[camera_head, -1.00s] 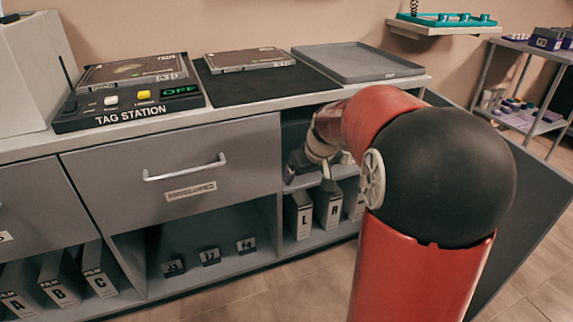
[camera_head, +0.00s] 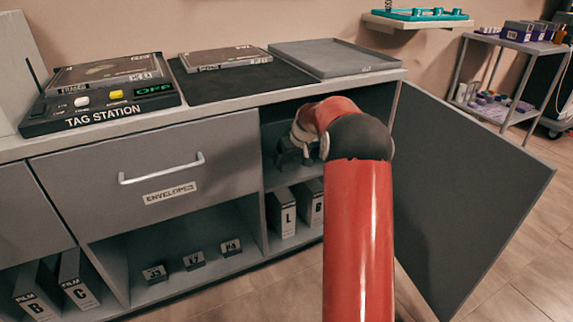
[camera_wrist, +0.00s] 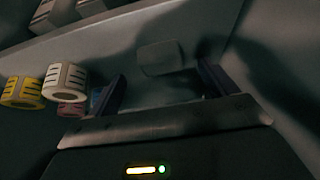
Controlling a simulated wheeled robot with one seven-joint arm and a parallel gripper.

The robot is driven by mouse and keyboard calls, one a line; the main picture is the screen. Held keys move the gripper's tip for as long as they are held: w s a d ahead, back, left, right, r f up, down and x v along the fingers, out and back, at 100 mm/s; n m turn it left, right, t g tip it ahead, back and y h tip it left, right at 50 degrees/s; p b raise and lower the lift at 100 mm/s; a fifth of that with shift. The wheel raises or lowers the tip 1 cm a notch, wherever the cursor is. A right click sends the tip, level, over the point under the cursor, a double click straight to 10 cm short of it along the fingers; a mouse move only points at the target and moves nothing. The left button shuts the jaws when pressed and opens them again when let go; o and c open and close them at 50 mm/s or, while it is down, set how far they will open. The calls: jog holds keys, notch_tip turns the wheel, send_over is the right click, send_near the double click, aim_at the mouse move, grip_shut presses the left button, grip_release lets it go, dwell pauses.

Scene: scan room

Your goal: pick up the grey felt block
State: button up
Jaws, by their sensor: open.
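Contact with the block is not visible. In the head view my gripper (camera_head: 292,155) is inside the open cupboard compartment below the counter, above the shelf with the binders. The block is hidden there.
Label rolls, one yellow (camera_wrist: 22,92) and one white (camera_wrist: 64,82), stand left of my gripper, with a pinkish roll (camera_wrist: 72,109) close to the left finger. The open cupboard door (camera_head: 465,190) stands to the right of my arm. The counter (camera_head: 225,107) edge is above.

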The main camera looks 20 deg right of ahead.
aim_at(286, 159)
jog(key=shift+w, duration=0.5)
jog(key=x, duration=0.5)
jog(key=shift+w, duration=0.15)
jog(key=shift+c, duration=0.4)
jog(key=c, duration=1.1)
jog(key=shift+r, duration=0.45)
notch_tip(286, 159, up, 3)
jog(key=s, duration=0.9)
jog(key=s+b, duration=0.1)
jog(key=s, duration=0.8)
jog(key=shift+d+f, duration=0.2)
jog(key=shift+d, duration=0.05)
